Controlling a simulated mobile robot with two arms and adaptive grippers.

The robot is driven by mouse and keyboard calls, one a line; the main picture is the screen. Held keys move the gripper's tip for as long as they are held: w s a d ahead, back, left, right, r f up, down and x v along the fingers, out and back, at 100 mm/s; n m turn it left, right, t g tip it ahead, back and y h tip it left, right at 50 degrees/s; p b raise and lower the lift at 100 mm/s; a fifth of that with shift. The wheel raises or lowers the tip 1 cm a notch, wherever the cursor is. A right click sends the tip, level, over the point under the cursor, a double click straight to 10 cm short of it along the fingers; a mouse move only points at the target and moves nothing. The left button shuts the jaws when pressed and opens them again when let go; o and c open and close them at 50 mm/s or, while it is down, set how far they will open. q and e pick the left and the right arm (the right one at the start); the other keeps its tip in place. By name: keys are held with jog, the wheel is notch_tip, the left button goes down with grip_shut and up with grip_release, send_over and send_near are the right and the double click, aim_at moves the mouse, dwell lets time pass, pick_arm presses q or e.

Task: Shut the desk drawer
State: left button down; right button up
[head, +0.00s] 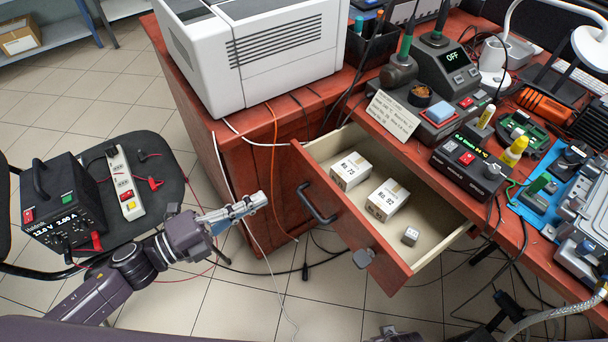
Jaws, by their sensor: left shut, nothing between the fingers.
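The desk drawer (345,217) stands pulled out from the red-brown desk, its front panel facing the lower left. A dark bar handle (318,204) is on the front. Inside lie two white boxes, marked No. 23 (351,170) and No. 92 (388,200), and a small grey cube (410,236). My left gripper (259,202) is shut and empty, left of the drawer front and apart from the handle. My right gripper cannot be made out in the head view.
A black power supply (62,208) and a power strip (125,184) sit on a dark chair at left. A white machine (255,50) stands on the desk. Cables hang beside the cabinet and lie on the tiled floor. A small grey piece (363,258) shows at the drawer front's lower part.

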aim_at(312, 171)
pick_arm(q)
jog(key=x, duration=1.1)
jog(key=shift+w+d, duration=0.2)
jog(key=shift+d, duration=0.15)
pick_arm(e)
jog(key=shift+s+d+f, duration=0.2)
jog(key=shift+s+f, duration=0.25)
jog(key=shift+f, duration=0.2)
pick_arm(q)
jog(key=shift+w, duration=0.15)
